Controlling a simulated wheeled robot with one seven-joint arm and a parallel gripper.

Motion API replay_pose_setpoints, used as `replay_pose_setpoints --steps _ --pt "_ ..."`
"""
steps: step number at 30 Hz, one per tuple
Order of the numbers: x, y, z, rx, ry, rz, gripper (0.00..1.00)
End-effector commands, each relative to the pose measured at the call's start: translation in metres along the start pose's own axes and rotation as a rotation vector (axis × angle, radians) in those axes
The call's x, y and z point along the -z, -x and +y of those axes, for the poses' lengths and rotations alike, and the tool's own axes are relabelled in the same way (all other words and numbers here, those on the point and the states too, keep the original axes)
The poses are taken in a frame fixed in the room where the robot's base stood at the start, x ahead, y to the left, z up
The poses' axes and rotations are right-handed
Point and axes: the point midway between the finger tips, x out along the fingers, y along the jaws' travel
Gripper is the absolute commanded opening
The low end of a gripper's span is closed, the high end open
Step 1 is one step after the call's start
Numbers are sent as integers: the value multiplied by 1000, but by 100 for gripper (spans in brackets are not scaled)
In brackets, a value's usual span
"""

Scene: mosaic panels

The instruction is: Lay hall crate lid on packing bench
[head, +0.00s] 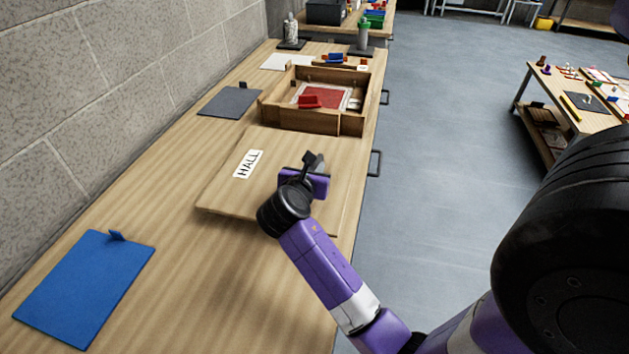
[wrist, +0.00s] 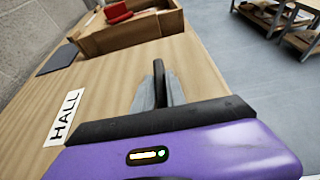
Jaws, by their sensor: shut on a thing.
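The hall crate lid (head: 225,190) is a flat wooden board with a white HALL label. It lies flat over or just above the packing bench (head: 165,215), in front of the open crate; I cannot tell if it touches the bench everywhere. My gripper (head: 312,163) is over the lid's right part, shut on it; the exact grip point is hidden. In the wrist view the fingers (wrist: 160,85) are close together, with the lid (wrist: 108,92) and its label below and to the left. The open wooden crate (head: 275,113) stands just beyond, with red items inside.
A blue panel (head: 85,285) lies on the near left of the bench, and a grey panel (head: 230,101) beside the crate. Bottles (head: 363,36) stand at the bench's far end. A stone wall runs along the left. Bare bench lies between lid and blue panel.

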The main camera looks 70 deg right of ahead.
Motion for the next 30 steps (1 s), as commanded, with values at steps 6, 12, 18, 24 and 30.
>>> replay_pose_setpoints --steps 6,12,18,24,30 --pt "24 -10 0 0 -1 -1 0" --pt "37 -16 0 -2 -2 -3 0" --pt "38 -16 0 -2 -2 -3 0" --pt "40 -16 0 -1 1 1 38" --pt "39 -16 0 -1 1 0 38"
